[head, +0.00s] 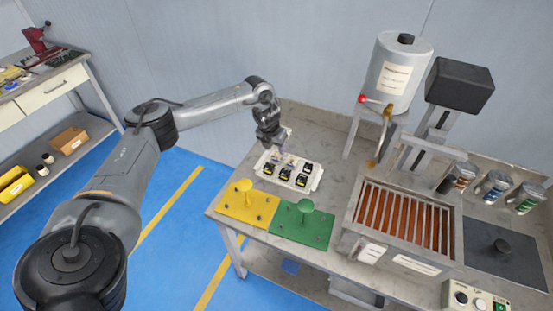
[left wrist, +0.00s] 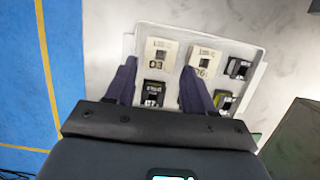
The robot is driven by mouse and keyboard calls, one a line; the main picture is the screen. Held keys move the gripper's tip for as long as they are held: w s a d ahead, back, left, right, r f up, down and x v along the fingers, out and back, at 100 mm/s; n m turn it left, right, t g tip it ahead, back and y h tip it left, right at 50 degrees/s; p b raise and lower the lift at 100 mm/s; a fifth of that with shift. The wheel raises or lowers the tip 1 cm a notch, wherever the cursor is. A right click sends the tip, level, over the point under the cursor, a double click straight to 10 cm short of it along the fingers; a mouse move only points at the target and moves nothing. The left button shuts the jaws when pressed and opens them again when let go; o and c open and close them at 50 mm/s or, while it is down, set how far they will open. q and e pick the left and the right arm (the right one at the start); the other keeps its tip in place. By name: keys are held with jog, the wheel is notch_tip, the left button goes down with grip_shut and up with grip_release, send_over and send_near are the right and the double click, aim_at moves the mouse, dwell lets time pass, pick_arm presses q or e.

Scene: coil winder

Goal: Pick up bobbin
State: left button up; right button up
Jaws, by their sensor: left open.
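A white tray (head: 261,172) on the bench holds several small bobbin-like pieces in two rows. Black ones with yellow show in the head view, such as this bobbin (head: 285,174). In the left wrist view the tray (left wrist: 260,62) holds two cream-faced pieces, one marked 03 (left wrist: 160,55) and one marked 06 (left wrist: 204,58), plus several dark bobbins (left wrist: 153,93). My left gripper (head: 283,148) is over the tray's far edge. Its open dark purple fingers (left wrist: 158,68) straddle the 03 column in the left wrist view, with nothing gripped. Height above the pieces is unclear. My right gripper is out of view.
A yellow plate (head: 233,207) and a green plate (head: 290,228), each with an upright knob, sit in front of the tray. Right of them stand a slatted metal box (head: 403,218) and a grey cylinder (head: 398,75). A wall is behind the bench.

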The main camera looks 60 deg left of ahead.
aim_at(276, 153)
pick_arm(q)
jog(key=shift+b+x, duration=0.9)
jog(key=shift+x, duration=1.8)
jog(key=shift+c, duration=0.4)
jog(key=c, duration=0.6)
jog(key=shift+r, duration=0.1)
jog(key=shift+r+p, duration=0.3)
jog(key=shift+r, duration=0.5)
notch_tip(276, 153, up, 2)
jog(key=shift+r+p, duration=0.2)
jog(key=shift+p, duration=0.25)
jog(key=w+d+r, duration=0.2)
jog(key=w, duration=0.1)
jog(key=w+d+r+p, duration=0.1)
jog(key=w+d+r, duration=0.1)
jog(key=d, duration=0.1)
jog(key=w+d+r+p, duration=0.1)
jog(key=w+d+r, duration=0.2)
jog(key=shift+w, duration=0.35)
